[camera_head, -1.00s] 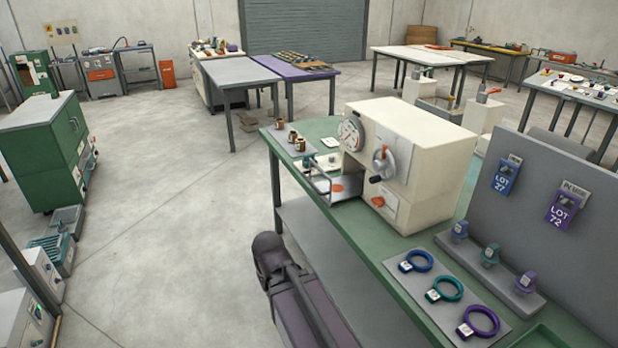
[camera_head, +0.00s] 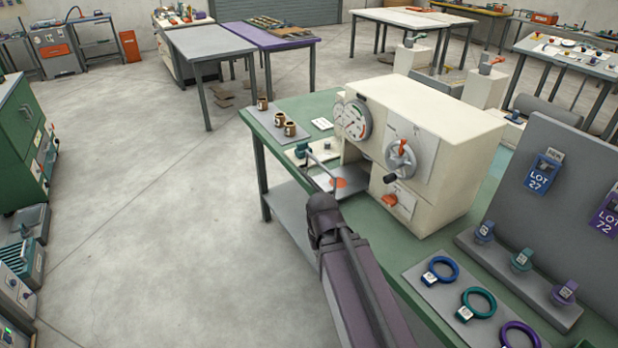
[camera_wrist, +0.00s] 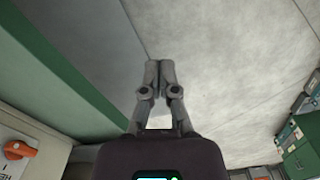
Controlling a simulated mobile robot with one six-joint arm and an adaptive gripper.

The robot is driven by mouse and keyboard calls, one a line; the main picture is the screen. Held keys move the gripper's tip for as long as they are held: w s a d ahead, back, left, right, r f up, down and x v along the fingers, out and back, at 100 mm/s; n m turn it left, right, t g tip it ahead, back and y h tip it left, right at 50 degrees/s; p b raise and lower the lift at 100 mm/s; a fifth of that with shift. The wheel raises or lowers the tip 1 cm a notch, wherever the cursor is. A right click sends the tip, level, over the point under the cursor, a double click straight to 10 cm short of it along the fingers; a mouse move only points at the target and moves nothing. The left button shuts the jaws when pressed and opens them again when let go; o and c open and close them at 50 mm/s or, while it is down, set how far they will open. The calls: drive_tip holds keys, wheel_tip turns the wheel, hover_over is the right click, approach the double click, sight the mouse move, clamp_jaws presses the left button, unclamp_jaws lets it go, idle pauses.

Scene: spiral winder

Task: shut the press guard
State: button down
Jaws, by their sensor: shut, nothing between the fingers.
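The press (camera_head: 430,130) is a cream box on the green bench, with a round gauge, a crank handle and an orange lever on its front. A thin bent metal frame, seemingly the guard (camera_head: 323,166), stands out at the left of its open bay. It looks swung away from the bay; whether it has a clear panel is hard to tell. In the wrist view my gripper (camera_wrist: 159,68) is shut and empty, above the floor beside the bench edge.
Three small brown cups (camera_head: 276,119) stand on a grey mat at the bench's far left corner. Coloured rings lie on a grey plate (camera_head: 432,290) at the near right, beside an upright grey lot board (camera_head: 580,170). The floor left of the bench is clear.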

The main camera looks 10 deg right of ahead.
drive_tip(key=shift+w+d, duration=0.2)
drive_tip(key=shift+d, duration=0.1)
drive_tip(key=shift+w, duration=0.15)
drive_tip(key=w+f+n+h+b, duration=0.1)
drive_tip(key=w+n+h+b, duration=0.5)
drive_tip(key=w+n, duration=0.55)
drive_tip(key=w+a+r+n+t+h+b, duration=0.3)
drive_tip(key=w+a+r+n+h, duration=0.3)
drive_tip(key=w+a+n+h, duration=0.2)
drive_tip(key=w+a+n+t, duration=0.1)
drive_tip(key=w+a+n, duration=0.1)
drive_tip(key=w+a, duration=0.2)
drive_tip(key=shift+w+r+t+h, duration=0.25)
drive_tip(key=shift+w+t+h, duration=0.15)
